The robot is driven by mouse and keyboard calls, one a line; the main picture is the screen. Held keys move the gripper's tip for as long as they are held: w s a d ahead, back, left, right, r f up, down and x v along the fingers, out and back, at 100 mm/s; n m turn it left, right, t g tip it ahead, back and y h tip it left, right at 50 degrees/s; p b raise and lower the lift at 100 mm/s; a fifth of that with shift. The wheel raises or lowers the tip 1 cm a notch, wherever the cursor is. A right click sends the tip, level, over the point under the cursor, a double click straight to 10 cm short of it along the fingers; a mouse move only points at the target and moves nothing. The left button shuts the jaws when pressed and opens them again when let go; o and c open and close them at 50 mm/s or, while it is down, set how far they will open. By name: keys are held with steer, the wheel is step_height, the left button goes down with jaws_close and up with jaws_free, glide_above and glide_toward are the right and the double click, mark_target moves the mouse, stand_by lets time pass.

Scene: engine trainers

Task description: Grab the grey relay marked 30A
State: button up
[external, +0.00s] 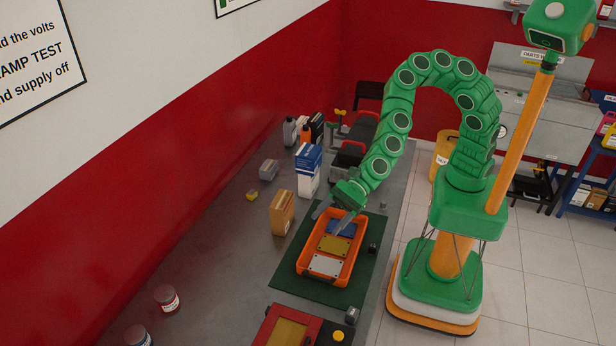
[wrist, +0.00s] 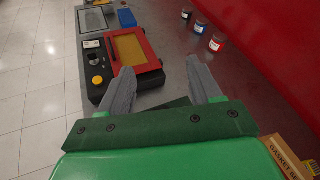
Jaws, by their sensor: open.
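My gripper (external: 330,212) is open, its two grey fingers pointing down by the far end of the orange tray. In the wrist view the gripper (wrist: 159,70) has nothing between its fingers. A small grey block (external: 352,315) sits by the red-framed trainer, beside a yellow button; it may be the relay. Small dark blocks lie right of the tray, one on the green mat (external: 373,249) and one farther back (external: 382,206). No 30A marking is readable, so I cannot tell which is the relay.
The orange tray (external: 299,262) holds blue, yellow and white plates. The red-framed trainer (external: 262,328) is at the front; it also shows in the wrist view (wrist: 152,54). A cardboard box (external: 282,212) stands left of the tray. The bench's left front is mostly clear, with small jars (external: 166,298).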

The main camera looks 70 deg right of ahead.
steer(key=s+a+f+g, duration=0.2)
steer(key=s+a+g, duration=0.1)
steer(key=s, duration=0.9)
glide_toward(353, 312)
steer(key=shift+w+a+f+m, duration=0.3)
steer(key=shift+w+a+f, duration=0.45)
steer(key=shift+f, duration=0.25)
steer(key=shift+x, duration=1.4)
steer(key=shift+s+a+r+x, duration=0.1)
steer(key=shift+s+x, duration=0.05)
steer(key=shift+x, duration=0.7)
steer(key=shift+s+a+r+x, duration=0.1)
steer(key=shift+s+x, duration=0.05)
steer(key=shift+x, duration=0.7)
steer(key=shift+s+r+x, duration=0.1)
steer(key=shift+s+x, duration=0.1)
steer(key=shift+x, duration=0.6)
steer(key=c, duration=1)
steer(key=shift+c, duration=0.2)
